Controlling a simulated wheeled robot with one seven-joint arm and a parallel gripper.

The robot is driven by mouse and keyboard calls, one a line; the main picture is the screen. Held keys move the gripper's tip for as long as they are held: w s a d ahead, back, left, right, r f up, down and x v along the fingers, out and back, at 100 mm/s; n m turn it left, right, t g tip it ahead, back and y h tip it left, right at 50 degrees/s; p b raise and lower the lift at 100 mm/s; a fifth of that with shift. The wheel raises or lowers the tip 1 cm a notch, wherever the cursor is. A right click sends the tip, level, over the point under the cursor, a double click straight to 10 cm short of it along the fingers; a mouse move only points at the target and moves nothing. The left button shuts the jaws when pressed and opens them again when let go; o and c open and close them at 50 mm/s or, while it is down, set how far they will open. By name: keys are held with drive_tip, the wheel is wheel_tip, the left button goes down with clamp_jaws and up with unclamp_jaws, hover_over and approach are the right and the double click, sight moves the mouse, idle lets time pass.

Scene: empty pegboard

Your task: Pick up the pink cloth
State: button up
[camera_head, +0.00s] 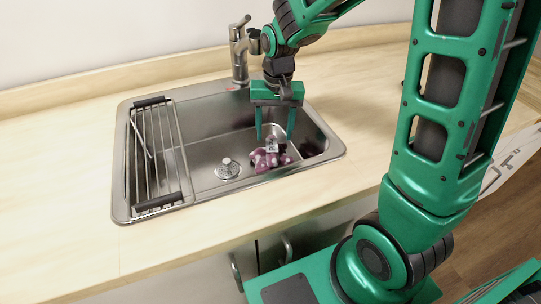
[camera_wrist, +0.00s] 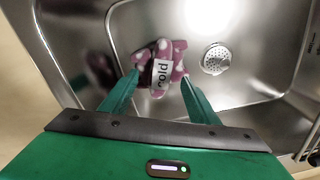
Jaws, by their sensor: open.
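The pink cloth (camera_head: 261,160) lies crumpled in the right part of the sink basin. It is purple-pink with pale spots and a white label. My gripper (camera_head: 275,138) points down into the sink, right above the cloth. In the wrist view my gripper (camera_wrist: 160,75) is open, with one finger on each side of the cloth. I cannot tell whether the fingertips touch it.
The steel sink (camera_head: 205,112) has walls close around the gripper. A drain (camera_head: 228,169) lies left of the cloth. A wire rack (camera_head: 157,155) spans the sink's left side. A faucet (camera_head: 239,50) stands behind. The wooden counter (camera_head: 60,190) is clear.

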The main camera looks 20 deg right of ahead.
sight(273, 147)
drive_tip(key=shift+a+f, duration=0.2)
drive_tip(key=shift+f, duration=3)
drive_tip(key=c, duration=1.2)
drive_tip(key=shift+r, duration=0.1)
drive_tip(key=shift+c, duration=0.2)
